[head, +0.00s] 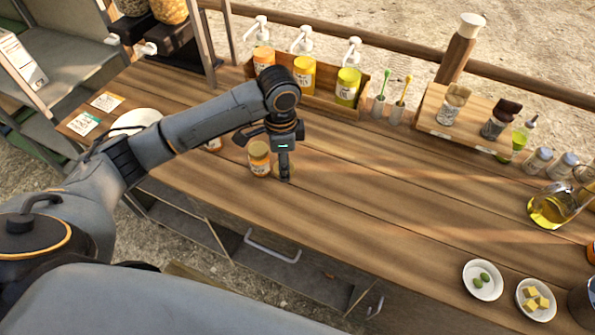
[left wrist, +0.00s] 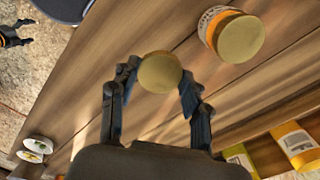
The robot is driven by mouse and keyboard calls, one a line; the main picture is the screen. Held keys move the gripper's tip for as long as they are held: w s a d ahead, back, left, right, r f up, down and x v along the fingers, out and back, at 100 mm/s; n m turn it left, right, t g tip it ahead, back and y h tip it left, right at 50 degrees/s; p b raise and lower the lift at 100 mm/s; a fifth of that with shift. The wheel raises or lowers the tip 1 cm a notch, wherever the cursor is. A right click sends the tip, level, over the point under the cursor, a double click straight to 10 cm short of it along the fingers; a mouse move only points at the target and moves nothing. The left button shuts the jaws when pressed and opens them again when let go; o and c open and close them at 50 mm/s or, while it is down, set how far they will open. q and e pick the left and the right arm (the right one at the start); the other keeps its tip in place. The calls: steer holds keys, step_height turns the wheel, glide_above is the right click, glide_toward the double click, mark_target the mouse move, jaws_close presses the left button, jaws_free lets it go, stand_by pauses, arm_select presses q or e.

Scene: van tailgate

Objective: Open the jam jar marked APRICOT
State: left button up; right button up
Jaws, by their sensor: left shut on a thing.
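My left gripper (head: 284,178) is low over the wooden counter, its fingers closed on a round gold lid (left wrist: 160,72). From above, I see no jar side under this lid in the left wrist view; in the head view it is a flat tan disc by the fingertips, mostly hidden. A jar (head: 259,158) with orange contents and a gold lid stands upright just left of the gripper, apart from it; it also shows in the left wrist view (left wrist: 235,35). Its label is too small to read. Another jar (head: 213,144) is mostly hidden behind my arm. My right gripper (left wrist: 14,36) looks open and empty.
A wooden box of pump bottles (head: 303,78) stands along the back edge. A spice stand (head: 460,118), an oil jug (head: 560,205) and small plates (head: 483,280) are to the right. The middle of the counter (head: 400,200) is clear.

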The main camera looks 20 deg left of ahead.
arm_select(q)
glide_above(297, 182)
step_height(297, 182, down, 5)
steer(key=shift+f, duration=0.1)
step_height(297, 182, down, 2)
steer(key=shift+f+p, duration=0.1)
steer(key=shift+p, duration=0.7)
steer(key=shift+f, duration=0.5)
steer(key=shift+f, duration=0.1)
steer(key=o, duration=1.3)
